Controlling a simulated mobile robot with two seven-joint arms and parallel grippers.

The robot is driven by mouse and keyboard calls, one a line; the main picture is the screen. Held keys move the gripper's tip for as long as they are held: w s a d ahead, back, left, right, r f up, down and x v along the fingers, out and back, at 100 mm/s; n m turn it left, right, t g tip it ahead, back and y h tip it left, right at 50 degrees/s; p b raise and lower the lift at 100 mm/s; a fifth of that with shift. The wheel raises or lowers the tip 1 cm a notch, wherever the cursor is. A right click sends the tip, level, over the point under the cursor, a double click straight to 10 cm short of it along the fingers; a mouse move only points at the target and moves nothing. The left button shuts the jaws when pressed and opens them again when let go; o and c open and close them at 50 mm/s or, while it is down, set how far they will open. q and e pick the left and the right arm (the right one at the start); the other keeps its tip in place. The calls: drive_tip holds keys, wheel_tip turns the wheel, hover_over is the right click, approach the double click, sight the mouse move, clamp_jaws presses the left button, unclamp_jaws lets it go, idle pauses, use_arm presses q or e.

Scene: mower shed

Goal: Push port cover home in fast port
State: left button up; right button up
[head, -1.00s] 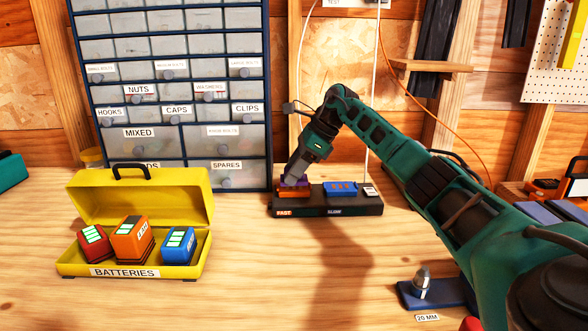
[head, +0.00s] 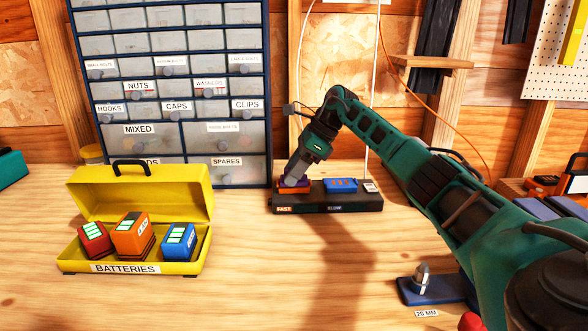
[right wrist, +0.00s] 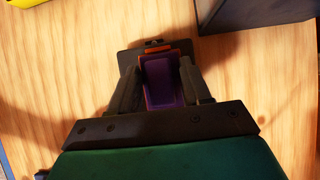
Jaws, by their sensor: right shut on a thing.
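The charger (head: 345,205) is a dark block on the bench against the drawer cabinet, with FAST on its left and SLOW on its right. The fast port (head: 288,190) shows as an orange part at the left end. My right gripper (head: 293,180) reaches down over it. In the right wrist view my right gripper (right wrist: 160,85) is shut on the purple port cover (right wrist: 163,82), with a finger on each side. Orange edges of the port show around the cover. The fingers hide whether it is fully seated. My left gripper is out of view.
A blue part (head: 341,185) sits in the slow side. A yellow battery box (head: 135,266) with several batteries stands open at the left. A drawer cabinet (head: 172,90) rises behind. A blue stand (head: 430,291) is front right. The bench middle is clear.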

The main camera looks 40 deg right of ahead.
drive_tip(key=shift+f, duration=0.15)
drive_tip(key=o, duration=1.2)
drive_tip(key=shift+o, duration=0.2)
drive_tip(key=p+v, duration=0.1)
drive_tip(key=v, duration=1.2)
drive_tip(key=shift+s+a, duration=0.1)
